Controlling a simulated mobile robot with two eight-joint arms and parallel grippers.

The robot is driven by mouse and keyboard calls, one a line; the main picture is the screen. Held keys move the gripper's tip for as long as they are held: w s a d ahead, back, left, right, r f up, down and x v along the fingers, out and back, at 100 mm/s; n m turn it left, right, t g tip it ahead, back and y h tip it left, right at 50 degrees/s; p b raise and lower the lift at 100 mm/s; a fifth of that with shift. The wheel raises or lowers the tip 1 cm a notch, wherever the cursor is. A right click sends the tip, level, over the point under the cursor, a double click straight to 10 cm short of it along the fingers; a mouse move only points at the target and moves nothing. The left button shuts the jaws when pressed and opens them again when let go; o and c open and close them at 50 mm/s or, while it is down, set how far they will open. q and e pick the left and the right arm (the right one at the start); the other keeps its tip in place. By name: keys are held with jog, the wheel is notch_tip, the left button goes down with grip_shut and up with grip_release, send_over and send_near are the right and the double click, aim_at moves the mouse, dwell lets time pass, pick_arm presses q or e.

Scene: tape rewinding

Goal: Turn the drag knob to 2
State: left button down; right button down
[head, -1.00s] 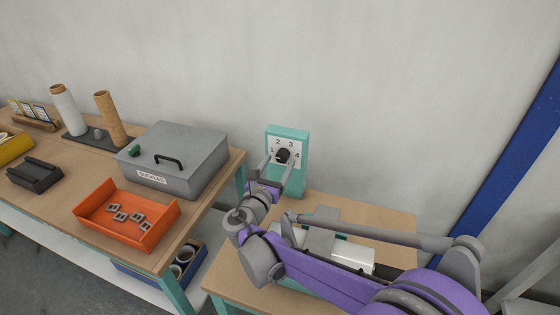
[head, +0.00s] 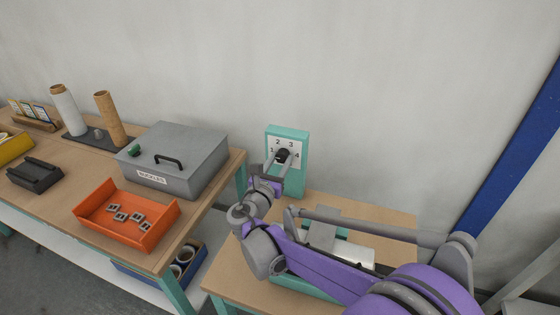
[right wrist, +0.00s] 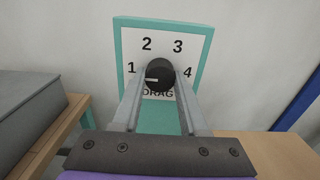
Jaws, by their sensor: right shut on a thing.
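The drag knob (right wrist: 159,74) is a black round dial on a white plate marked 1, 2, 3 and 4, with DRAG printed below it. A pale pointer mark on it points left, at or slightly below the 1. The teal box (head: 302,175) carrying the plate stands against the wall, and the knob also shows there in the head view (head: 284,155). My right gripper (right wrist: 160,90) is shut on the knob, one finger on each side. In the head view the gripper (head: 278,163) partly covers the plate's lower part. My left gripper is out of view.
A grey lidded box (head: 205,155) labelled BUCKLES and an orange tray (head: 100,222) with several buckles are on the left workbench. My right arm passes over a device (head: 350,254) on the small table (head: 395,220). The wall is behind the teal box.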

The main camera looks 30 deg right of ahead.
jog(key=shift+m, duration=0.3)
jog(key=m+p, duration=0.1)
jog(key=m, duration=0.4)
jog(key=shift+m, duration=0.3)
jog(key=m+p, duration=0.1)
jog(key=m, duration=0.4)
jog(key=shift+m, duration=0.4)
jog(key=shift+c, duration=2.2)
grip_release()
jog(key=shift+a, duration=0.1)
jog(key=v, duration=1)
jog(key=shift+s+a, duration=0.25)
jog(key=shift+s, duration=0.05)
